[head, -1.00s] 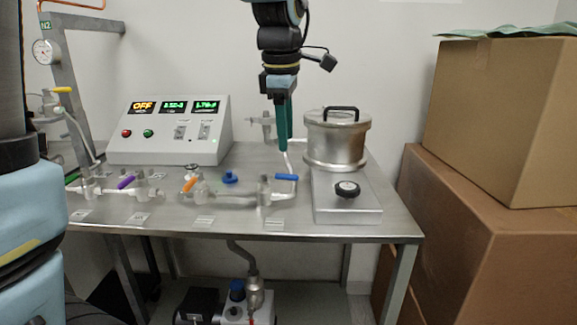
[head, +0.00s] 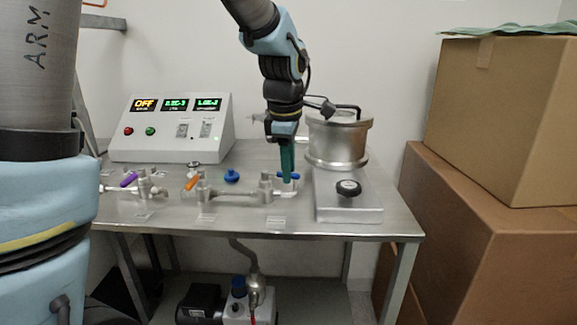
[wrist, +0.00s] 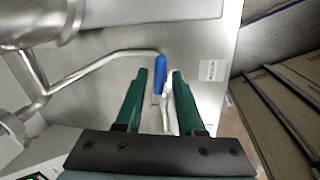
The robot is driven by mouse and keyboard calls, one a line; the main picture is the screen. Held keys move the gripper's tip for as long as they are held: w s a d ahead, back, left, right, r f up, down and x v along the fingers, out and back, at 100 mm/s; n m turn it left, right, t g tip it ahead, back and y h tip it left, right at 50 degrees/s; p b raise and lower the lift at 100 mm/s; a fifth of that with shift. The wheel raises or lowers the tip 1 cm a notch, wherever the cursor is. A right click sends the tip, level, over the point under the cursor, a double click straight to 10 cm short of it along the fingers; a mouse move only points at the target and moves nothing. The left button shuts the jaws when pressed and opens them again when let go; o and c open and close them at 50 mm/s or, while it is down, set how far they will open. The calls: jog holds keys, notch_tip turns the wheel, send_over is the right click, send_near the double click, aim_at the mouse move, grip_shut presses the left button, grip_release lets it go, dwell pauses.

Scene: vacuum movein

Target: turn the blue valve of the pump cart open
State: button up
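The blue valve handle (head: 297,177) sits on a pipe fitting near the front right of the steel table, left of the metal chamber. It extends left to right in the head view, partly hidden by my gripper. My gripper (head: 287,181) points down over it with its green fingers. In the wrist view the blue handle (wrist: 160,72) lies between the tips of my gripper (wrist: 161,73), with a narrow gap on each side. The fingers are apart and I see no contact with the handle.
An orange handle (head: 191,183), a purple handle (head: 130,179) and a blue knob (head: 231,176) are to the left. A control box (head: 168,148) stands behind, and cardboard boxes (head: 480,215) at right.

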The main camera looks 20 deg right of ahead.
grip_shut()
dwell(1.1)
